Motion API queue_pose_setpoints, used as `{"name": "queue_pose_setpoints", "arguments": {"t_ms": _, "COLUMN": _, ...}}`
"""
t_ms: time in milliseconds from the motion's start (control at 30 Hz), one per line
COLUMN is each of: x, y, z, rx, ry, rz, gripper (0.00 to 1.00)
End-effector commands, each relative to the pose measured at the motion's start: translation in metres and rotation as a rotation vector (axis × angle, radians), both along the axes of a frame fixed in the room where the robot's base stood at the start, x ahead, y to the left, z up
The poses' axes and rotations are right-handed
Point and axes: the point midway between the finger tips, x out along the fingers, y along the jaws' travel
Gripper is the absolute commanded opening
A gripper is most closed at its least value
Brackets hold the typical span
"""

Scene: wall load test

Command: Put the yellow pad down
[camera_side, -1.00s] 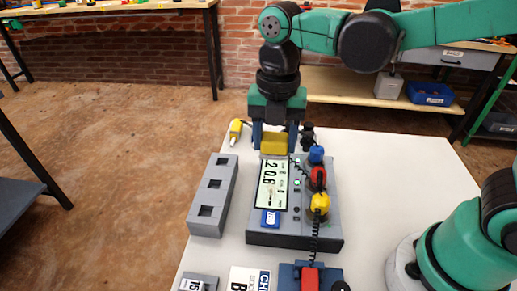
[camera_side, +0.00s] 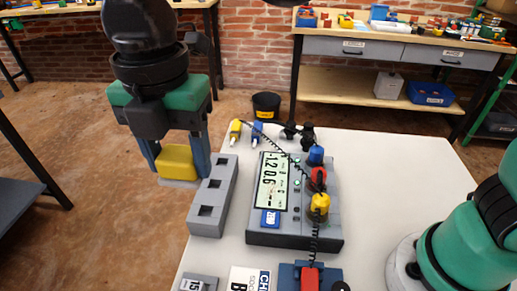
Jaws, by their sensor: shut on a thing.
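My gripper (camera_side: 176,158) is at the left, its two blue fingers shut on the yellow pad (camera_side: 178,167). A thin pale grey layer shows under the pad. The pad appears beside the far left end of the grey three-slot block (camera_side: 214,196), past the table's left edge in the picture. I cannot tell its height or whether it touches the block. The grey meter box (camera_side: 305,225) with a lit display (camera_side: 271,182) stands to the right, clear of the gripper.
Yellow probe (camera_side: 235,132), blue probe (camera_side: 257,132) and black clips (camera_side: 298,133) lie at the table's far edge. Blue, red and yellow plugs with a coiled black lead stand on the meter. The white table (camera_side: 400,170) is bare right of the meter.

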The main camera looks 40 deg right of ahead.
Motion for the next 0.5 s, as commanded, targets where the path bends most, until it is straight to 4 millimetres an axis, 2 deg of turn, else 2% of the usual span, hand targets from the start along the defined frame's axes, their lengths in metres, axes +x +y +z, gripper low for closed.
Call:
{"name": "queue_pose_setpoints", "arguments": {"t_ms": 167, "x": -0.001, "y": 0.001, "z": -0.036, "rx": 0.0, "ry": 0.0, "rz": 0.0, "gripper": 0.0}}
{"name": "queue_pose_setpoints", "arguments": {"t_ms": 500, "x": 0.0, "y": 0.001, "z": -0.122, "rx": 0.001, "ry": 0.0, "rz": 0.0, "gripper": 0.0}}
